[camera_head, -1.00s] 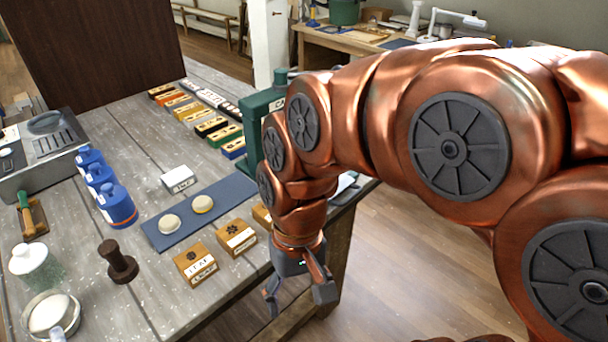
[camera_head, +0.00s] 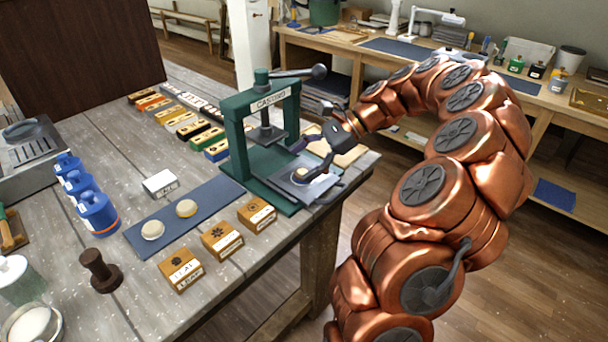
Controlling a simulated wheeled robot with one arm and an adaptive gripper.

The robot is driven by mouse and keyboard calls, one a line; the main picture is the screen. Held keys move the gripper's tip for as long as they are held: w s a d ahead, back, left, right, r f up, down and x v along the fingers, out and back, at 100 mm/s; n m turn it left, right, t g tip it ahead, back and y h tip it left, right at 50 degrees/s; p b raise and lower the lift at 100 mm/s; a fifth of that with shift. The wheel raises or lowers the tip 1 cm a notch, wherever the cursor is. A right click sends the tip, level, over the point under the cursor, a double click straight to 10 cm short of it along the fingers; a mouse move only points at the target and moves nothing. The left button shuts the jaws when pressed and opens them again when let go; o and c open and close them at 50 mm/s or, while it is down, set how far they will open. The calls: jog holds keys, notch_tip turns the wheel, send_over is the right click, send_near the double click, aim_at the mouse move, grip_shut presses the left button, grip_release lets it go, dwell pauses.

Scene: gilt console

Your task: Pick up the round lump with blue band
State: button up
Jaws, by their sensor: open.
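Three pale round lumps show. One lump (camera_head: 153,230) and a second lump (camera_head: 186,208) sit side by side on a dark blue mat (camera_head: 216,196). The right one of these seems to have a yellowish edge. A third lump (camera_head: 301,173) lies on the grey plate at the front of the green press. I cannot make out a blue band on any of them at this size. My gripper (camera_head: 306,160) is open and empty, beside the press, with its fingers pointing left, close to the third lump. Whether it touches that lump I cannot tell.
The green press (camera_head: 238,150) stands at the table's right edge, its lever (camera_head: 300,72) reaching right. Wooden stamp blocks (camera_head: 222,240) line the front edge. Blue bottles (camera_head: 96,212), a dark brown knobbed tool (camera_head: 99,270) and a white labelled block (camera_head: 160,184) stand left. Bare tabletop lies between.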

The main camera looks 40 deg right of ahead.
aim_at(305, 172)
jog(key=d+f+m+t, duration=0.1)
jog(key=d, duration=0.2)
jog(key=d+f+m, duration=0.1)
jog(key=d+m, duration=0.1)
jog(key=d, duration=0.1)
jog(key=s+d+f+m+t, duration=0.1)
jog(key=d+m, duration=0.1)
jog(key=d, duration=0.1)
jog(key=shift+d+f+t, duration=0.3)
jog(key=shift+d, duration=0.1)
jog(key=shift+x, duration=1.05)
jog(key=x, duration=0.1)
jog(key=p+x, duration=0.1)
jog(key=x, duration=0.1)
jog(key=p+x, duration=0.1)
jog(key=x, duration=0.1)
jog(key=shift+w+r, duration=0.3)
jog(key=shift+r, duration=0.05)
jog(key=shift+w+a+f, duration=0.15)
jog(key=shift+w+f, duration=0.05)
jog(key=shift+f, duration=0.1)
jog(key=shift+c, duration=0.3)
jog(key=c, duration=1.1)
jog(key=shift+c, duration=0.2)
